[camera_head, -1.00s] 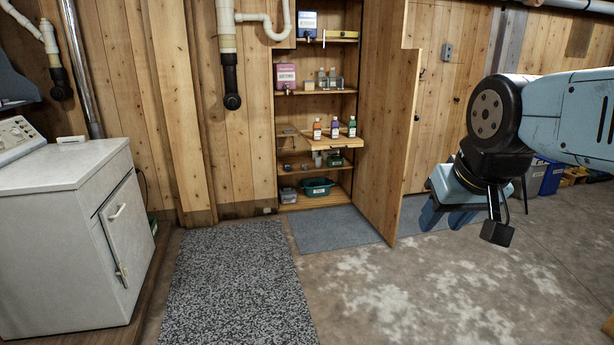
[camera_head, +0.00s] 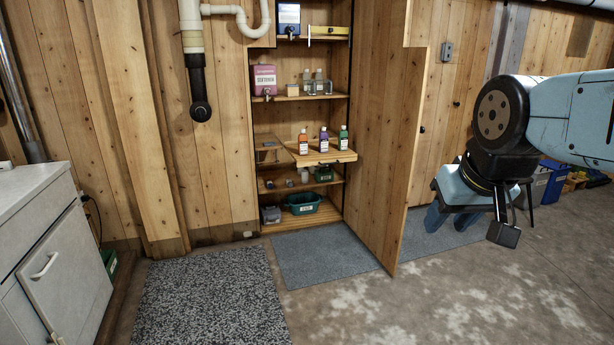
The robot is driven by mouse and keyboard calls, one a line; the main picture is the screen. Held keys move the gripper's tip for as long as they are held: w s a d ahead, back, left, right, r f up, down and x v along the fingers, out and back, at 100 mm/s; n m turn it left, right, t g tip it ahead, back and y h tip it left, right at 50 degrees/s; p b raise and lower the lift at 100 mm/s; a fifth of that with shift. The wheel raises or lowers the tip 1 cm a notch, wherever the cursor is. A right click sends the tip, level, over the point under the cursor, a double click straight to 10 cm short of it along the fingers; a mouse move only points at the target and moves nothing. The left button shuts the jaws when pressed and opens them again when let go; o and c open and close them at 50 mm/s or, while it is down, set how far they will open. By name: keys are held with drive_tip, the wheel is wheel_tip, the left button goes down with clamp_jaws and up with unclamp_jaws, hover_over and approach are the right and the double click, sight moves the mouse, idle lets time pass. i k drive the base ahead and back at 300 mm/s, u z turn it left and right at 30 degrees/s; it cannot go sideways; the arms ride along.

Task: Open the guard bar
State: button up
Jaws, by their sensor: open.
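The open wooden cabinet (camera_head: 257,180) stands against the plank wall, its door (camera_head: 385,140) swung out to the right. I cannot clearly pick out a guard bar. A long yellow piece (camera_head: 327,31) lies along the top shelf with a thin white upright piece (camera_head: 309,36) at its left end; I cannot tell if either is the guard bar.
A pulled-out shelf (camera_head: 322,158) carries three bottles. A pink container (camera_head: 264,79) and green tub (camera_head: 302,203) sit on other shelves. A white cabinet (camera_head: 62,265) stands left. Flat mats (camera_head: 210,300) cover floor before the cabinet; the concrete right of them is clear.

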sight(313, 29)
drive_tip(key=i, duration=3)
drive_tip(key=u, duration=0.05)
drive_tip(key=k, duration=0.65)
drive_tip(key=u, duration=0.35)
drive_tip(key=i, duration=0.8)
drive_tip(key=u, duration=0.7)
drive_tip(key=i, duration=1.1)
drive_tip(key=z, duration=0.55)
drive_tip(key=i, duration=0.8)
drive_tip(key=z, duration=0.75)
